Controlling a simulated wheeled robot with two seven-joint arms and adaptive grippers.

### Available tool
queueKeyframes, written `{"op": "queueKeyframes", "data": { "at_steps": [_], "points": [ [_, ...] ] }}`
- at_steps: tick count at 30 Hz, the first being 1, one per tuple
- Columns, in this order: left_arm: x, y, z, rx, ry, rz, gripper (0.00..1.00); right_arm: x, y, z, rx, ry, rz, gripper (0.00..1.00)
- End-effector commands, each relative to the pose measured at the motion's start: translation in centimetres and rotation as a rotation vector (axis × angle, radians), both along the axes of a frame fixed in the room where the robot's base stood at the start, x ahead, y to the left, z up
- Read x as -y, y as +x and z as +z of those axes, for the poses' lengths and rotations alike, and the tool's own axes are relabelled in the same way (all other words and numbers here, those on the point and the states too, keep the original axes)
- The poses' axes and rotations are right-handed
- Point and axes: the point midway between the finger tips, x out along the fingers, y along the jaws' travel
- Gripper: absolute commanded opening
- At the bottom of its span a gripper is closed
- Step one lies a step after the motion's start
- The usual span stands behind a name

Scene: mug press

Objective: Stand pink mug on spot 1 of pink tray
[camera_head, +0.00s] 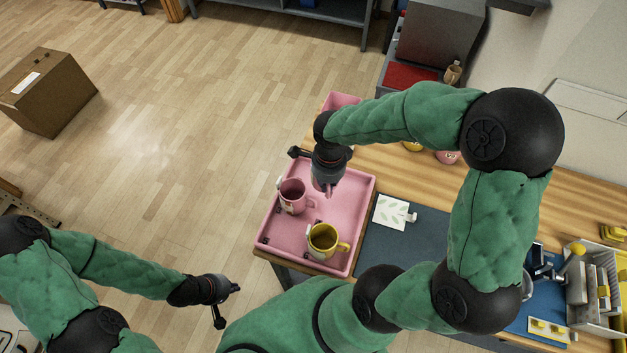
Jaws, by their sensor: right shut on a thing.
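The pink tray (362,225) lies at the table's left end. A pink mug (292,194) stands upright in its left part, and a yellow mug (322,240) stands upright nearer its front. My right gripper (327,187) is over the back right part of the tray, pointing down, and is shut. A bit of pink shows at its fingers; it looks like another pink mug, mostly hidden by the gripper. I cannot tell whether that one touches the tray. Spot numbers are not readable. My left gripper (228,304) is open and empty over the floor, left of the table.
A white card with leaf shapes (392,212) lies on the dark mat right of the tray. Another pink mug (447,157) and a yellow item (412,146) stand behind, partly hidden by my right arm. A grey rack (590,285) stands at the far right. A cardboard box (48,92) is on the floor.

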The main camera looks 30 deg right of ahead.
Motion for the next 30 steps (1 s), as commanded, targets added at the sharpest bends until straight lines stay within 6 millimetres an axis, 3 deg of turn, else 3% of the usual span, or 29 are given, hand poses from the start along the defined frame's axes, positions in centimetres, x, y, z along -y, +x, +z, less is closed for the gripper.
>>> {"op": "queueKeyframes", "data": {
  "at_steps": [6,14,23,30],
  "points": [
    [0.0,0.0,-0.8,0.000,0.000,0.000,0.00,0.3,3.8,-2.4,-0.001,-0.001,0.000,0.00],
    [0.0,0.0,-1.6,0.000,0.000,0.000,0.00,0.5,6.8,-6.0,0.001,0.000,0.000,0.00],
    [0.0,0.0,-1.9,0.000,0.000,0.000,0.00,0.6,8.0,-7.3,0.002,-0.001,0.000,0.00],
    [0.0,0.0,-2.6,0.000,0.000,0.000,0.00,0.6,8.0,-10.3,0.002,-0.001,0.000,0.00]
  ]
}}
